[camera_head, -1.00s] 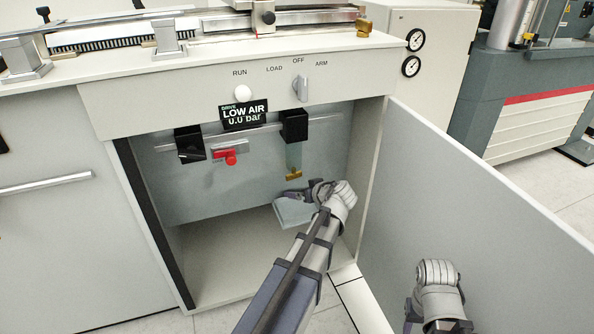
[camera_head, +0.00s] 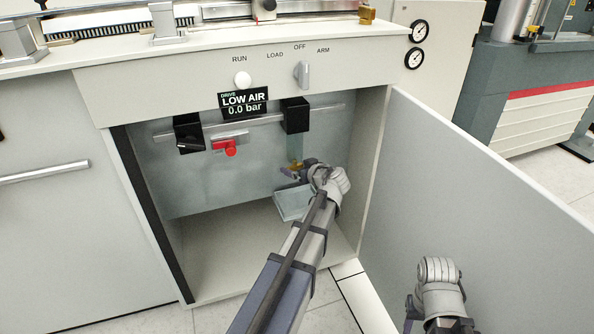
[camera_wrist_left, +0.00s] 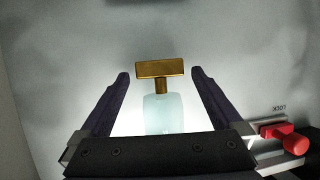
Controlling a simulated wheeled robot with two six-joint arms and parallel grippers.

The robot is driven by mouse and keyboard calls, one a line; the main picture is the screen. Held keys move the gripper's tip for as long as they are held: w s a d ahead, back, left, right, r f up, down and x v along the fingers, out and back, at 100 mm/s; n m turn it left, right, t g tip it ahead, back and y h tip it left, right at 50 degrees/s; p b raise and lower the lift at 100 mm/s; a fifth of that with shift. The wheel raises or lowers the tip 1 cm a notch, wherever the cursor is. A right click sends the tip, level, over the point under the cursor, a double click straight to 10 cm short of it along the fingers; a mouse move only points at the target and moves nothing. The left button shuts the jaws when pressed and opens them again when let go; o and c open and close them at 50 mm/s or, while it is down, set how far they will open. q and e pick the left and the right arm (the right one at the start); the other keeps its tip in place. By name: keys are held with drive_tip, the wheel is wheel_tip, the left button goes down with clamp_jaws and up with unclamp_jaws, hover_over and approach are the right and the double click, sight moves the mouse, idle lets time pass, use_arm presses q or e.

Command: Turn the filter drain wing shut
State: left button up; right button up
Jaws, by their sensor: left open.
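The brass filter drain wing (camera_head: 296,166) sits at the lower end of a pale, translucent filter bowl (camera_head: 296,147) inside the open cabinet. In the left wrist view the wing (camera_wrist_left: 160,69) lies crosswise, like a T-bar, on a short stem above the bowl (camera_wrist_left: 163,114). My left gripper (camera_head: 297,172) is at the wing. In the left wrist view its two dark fingers (camera_wrist_left: 160,83) are open, one on each side of the wing, with a gap on both sides. My right gripper (camera_head: 435,322) is low by the cabinet door, its fingers mostly cut off by the picture edge.
A red valve handle (camera_head: 230,148) is on the pipe left of the filter. A black regulator block (camera_head: 188,133) hangs further left. A pale tray (camera_head: 292,203) is below the filter. The open door (camera_head: 480,200) bounds the right side. The display reads LOW AIR, 0.0 bar.

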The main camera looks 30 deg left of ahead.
use_arm(q)
drive_tip(key=shift+w+a+f, duration=0.15)
drive_tip(key=shift+a, duration=0.1)
drive_tip(key=shift+c, duration=0.2)
drive_tip(key=c, duration=1.2)
drive_tip(key=shift+s+a+m+t+h, duration=0.1)
drive_tip(key=shift+s+m+t+h, duration=0.15)
drive_tip(key=shift+m+t+h, duration=0.2)
drive_tip(key=shift+c, duration=0.3)
drive_tip(key=shift+w+m+t+h, duration=0.15)
drive_tip(key=shift+m+t+h, duration=0.1)
drive_tip(key=shift+m, duration=0.1)
drive_tip(key=o, duration=1.3)
